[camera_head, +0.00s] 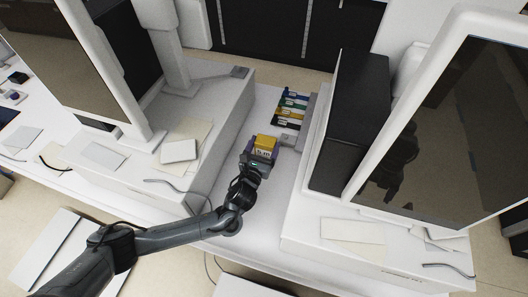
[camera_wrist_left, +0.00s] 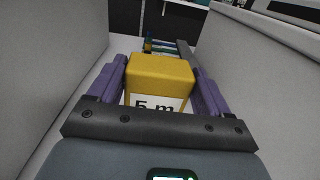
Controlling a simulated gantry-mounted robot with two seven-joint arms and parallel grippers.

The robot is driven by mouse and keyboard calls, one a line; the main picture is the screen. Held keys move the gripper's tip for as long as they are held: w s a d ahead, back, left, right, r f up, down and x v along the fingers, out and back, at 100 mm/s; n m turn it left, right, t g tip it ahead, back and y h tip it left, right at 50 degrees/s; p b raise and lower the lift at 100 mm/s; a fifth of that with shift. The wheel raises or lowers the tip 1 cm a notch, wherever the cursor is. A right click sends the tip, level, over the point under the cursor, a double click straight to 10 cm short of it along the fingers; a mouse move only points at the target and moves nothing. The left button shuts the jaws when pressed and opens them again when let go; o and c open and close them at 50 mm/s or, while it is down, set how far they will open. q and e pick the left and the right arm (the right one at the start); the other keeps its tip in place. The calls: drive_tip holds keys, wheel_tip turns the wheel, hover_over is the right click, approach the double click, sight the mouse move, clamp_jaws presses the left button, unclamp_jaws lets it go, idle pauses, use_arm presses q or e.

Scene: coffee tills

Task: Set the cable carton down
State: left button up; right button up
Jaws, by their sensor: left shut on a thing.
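The cable carton (camera_head: 266,146) is a small yellow box with a white label. In the left wrist view the carton (camera_wrist_left: 160,78) sits between two purple finger pads, and its label reads "5 m". My left gripper (camera_head: 263,150) is shut on it, above the white counter strip between the two till units. The head view does not make clear whether the carton's underside touches the counter. My right gripper is not in view.
Several coloured cartons (camera_head: 291,108) stand in a row beyond the gripper, beside a grey bracket (camera_head: 308,118). A white till base (camera_head: 215,130) walls the left side. A black box (camera_head: 349,125) and a monitor (camera_head: 440,125) stand on the right.

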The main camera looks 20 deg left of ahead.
use_arm(q)
drive_tip(key=shift+f, duration=0.4)
drive_tip(key=shift+r, duration=0.1)
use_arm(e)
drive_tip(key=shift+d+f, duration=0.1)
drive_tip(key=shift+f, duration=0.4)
use_arm(q)
drive_tip(key=shift+f, duration=0.2)
drive_tip(key=o, duration=1.1)
